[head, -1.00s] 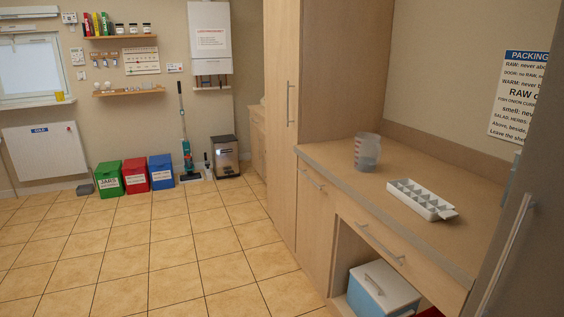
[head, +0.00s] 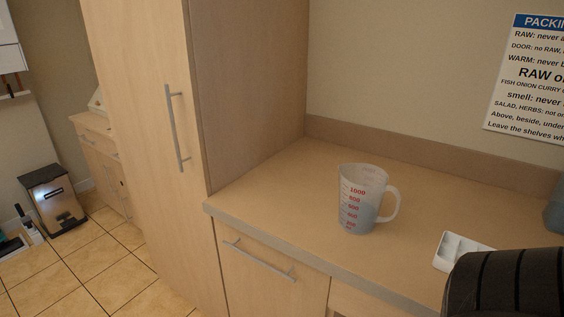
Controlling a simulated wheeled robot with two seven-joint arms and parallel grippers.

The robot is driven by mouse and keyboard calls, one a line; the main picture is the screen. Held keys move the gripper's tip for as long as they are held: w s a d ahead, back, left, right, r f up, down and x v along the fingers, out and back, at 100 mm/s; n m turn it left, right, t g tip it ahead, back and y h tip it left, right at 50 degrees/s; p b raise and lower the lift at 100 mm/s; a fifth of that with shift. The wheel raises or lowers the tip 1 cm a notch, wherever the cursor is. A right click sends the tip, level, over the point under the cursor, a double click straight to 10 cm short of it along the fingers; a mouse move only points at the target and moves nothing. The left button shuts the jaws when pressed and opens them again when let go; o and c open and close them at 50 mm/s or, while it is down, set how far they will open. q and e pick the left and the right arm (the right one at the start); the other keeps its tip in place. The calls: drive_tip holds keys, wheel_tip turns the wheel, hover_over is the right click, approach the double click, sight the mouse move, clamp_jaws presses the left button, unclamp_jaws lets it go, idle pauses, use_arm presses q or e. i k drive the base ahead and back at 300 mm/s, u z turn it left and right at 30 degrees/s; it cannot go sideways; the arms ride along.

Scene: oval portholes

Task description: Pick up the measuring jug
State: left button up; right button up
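The measuring jug (head: 356,205) stands upright on the wooden counter (head: 290,195). It is clear with red markings up to 1000, and its handle points right. It seems to hold something greyish in its lower part. A dark ribbed part at the bottom right corner looks like part of my own arm; it covers some of the counter. Neither gripper's fingers show in the head view.
A white ice cube tray (head: 458,248) lies right of the jug, partly hidden by the dark part. A grey object (head: 555,210) stands at the right edge. A tall cabinet (head: 150,130) rises left of the counter. Counter space left of the jug is clear.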

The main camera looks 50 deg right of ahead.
sight(362, 187)
drive_tip(key=i, duration=2.45)
drive_tip(key=z, duration=4.3)
